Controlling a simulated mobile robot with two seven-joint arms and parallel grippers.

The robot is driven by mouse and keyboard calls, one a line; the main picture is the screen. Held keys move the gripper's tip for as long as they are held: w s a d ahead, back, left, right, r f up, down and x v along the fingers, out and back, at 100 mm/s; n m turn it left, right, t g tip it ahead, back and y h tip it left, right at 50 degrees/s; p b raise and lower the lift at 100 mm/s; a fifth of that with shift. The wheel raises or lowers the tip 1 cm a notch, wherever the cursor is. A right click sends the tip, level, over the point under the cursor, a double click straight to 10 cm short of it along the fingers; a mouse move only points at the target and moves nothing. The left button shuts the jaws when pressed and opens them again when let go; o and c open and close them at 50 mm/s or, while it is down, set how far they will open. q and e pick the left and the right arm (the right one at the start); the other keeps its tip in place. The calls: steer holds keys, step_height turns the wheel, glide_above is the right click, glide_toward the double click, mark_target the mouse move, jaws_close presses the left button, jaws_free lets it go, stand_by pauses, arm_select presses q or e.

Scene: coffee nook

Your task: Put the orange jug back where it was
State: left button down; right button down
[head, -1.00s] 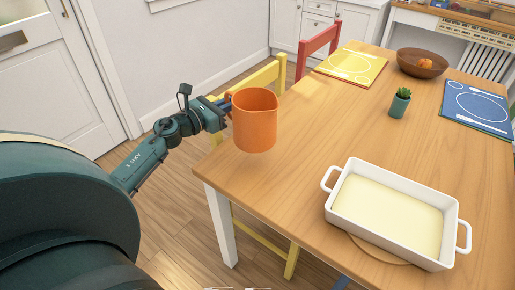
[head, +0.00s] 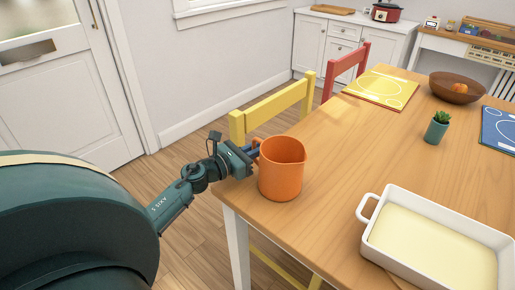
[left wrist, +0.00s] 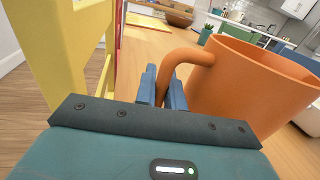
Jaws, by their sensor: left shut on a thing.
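The orange jug (head: 282,168) is upright at the near left corner of the wooden table (head: 330,215). I cannot tell whether its base touches the top. My left gripper (head: 254,151) comes in from the left and is shut on the jug's handle. In the left wrist view, the blue fingers (left wrist: 163,86) are on either side of the handle (left wrist: 178,62), and the jug's body (left wrist: 250,85) is to the right. My right gripper is not in view.
A white baking dish (head: 368,207) with pale contents stands to the right. A yellow chair (head: 275,108) is just behind the gripper, and a red chair (head: 345,70) beyond. Farther back are a yellow placemat (head: 380,89), a potted plant (head: 436,130) and a brown bowl (head: 457,92).

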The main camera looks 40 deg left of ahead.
arm_select(q)
steer(key=c, duration=1.5)
jaws_free()
steer(key=shift+f, duration=0.1)
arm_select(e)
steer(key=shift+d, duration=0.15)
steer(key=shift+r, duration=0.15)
arm_select(q)
steer(key=b+v, duration=0.1)
steer(key=v, duration=1)
steer(key=shift+s+a, duration=0.15)
steer(key=shift+s, duration=0.3)
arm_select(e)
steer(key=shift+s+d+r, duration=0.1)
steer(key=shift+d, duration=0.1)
arm_select(q)
steer(key=shift+a, duration=0.1)
